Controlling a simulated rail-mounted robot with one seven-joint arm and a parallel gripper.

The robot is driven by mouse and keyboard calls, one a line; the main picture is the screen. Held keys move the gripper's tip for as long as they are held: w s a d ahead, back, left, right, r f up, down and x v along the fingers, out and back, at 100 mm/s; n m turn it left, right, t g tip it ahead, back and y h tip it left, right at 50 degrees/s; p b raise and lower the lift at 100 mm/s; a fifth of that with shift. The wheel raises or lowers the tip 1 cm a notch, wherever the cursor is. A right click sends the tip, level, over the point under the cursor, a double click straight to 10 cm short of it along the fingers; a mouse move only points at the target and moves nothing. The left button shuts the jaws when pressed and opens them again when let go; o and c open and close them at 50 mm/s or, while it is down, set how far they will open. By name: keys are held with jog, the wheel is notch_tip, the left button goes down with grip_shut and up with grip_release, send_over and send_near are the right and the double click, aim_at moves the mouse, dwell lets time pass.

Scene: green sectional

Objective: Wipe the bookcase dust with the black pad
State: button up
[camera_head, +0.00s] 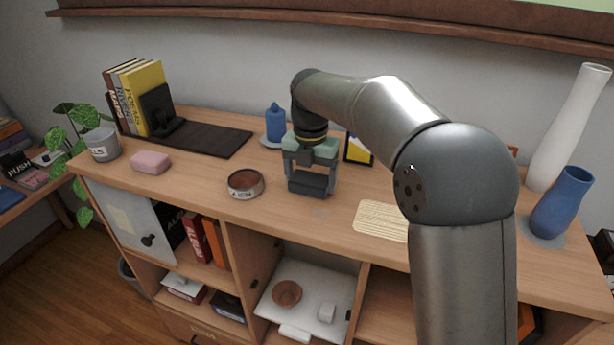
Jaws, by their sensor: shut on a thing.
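My gripper (311,168) is over the middle of the bookcase top, pointing down, shut on the black pad (308,186). The pad is a dark block held low, at or just above the wood; I cannot tell whether it touches. The bookcase (208,194) is light wood with open compartments below. A faint greyish patch of dust (320,212) shows on the top just in front of the pad. My arm comes in from the right and hides part of the top there.
Left of the pad are a round tin (245,184), a pink sponge-like block (151,162) and a grey pot (103,144). Behind are a blue candle (276,123), a small frame (358,150) and books (135,97). A slatted mat (380,221) and vases (562,203) are right.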

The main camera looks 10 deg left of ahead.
aim_at(312, 174)
jog(key=shift+w+d+r+p, duration=0.1)
jog(key=shift+w+r+p, duration=0.1)
jog(key=shift+w+p, duration=0.4)
jog(key=shift+w+r, duration=0.1)
jog(key=shift+r, duration=3.7)
